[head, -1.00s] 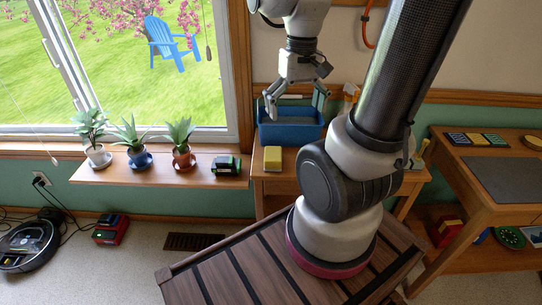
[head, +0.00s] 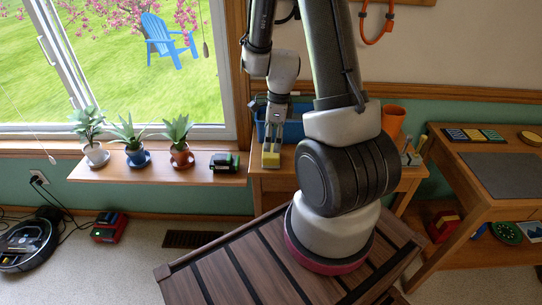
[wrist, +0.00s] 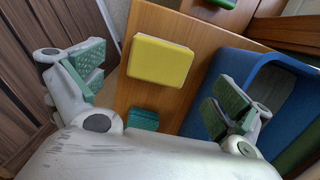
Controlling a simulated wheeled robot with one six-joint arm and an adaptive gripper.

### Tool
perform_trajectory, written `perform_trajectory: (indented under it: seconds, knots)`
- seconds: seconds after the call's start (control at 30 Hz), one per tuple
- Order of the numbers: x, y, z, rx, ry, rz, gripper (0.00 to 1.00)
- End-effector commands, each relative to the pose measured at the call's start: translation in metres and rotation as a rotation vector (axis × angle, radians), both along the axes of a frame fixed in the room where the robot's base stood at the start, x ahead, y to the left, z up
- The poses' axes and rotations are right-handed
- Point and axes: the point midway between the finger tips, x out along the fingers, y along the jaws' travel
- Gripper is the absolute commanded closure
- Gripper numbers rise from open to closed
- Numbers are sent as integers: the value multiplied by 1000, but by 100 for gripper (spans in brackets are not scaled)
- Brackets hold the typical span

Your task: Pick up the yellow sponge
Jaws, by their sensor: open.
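The yellow sponge (wrist: 160,61) lies flat on the wooden table (wrist: 209,40) in the wrist view. In the head view, the sponge (head: 271,160) sits near the table's left end, just below my gripper (head: 273,145). My gripper also shows in the wrist view (wrist: 155,88), open and empty, with a green-padded finger on each side of the sponge's span. In the wrist view the fingers appear apart from the sponge. I cannot tell the exact height of the fingertips above it.
A blue bin (wrist: 265,75) stands right beside the sponge in the wrist view. A green item (wrist: 142,120) lies near it. Potted plants (head: 180,140) and a dark green block (head: 224,162) stand on the window shelf.

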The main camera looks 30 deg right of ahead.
Motion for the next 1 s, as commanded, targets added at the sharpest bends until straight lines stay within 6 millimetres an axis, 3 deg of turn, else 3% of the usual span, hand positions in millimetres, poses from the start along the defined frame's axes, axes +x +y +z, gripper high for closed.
perform_trajectory:
  seconds: [0.43, 0.73, 0.97, 1.0]
  knots:
    - [2, 2, -62, 1, 3, 2, 0]
    - [3, 2, -67, -1, 0, 5, 0]
    - [3, 3, -67, -1, 1, 5, 40]
    - [3, 3, -67, -1, 1, 5, 40]
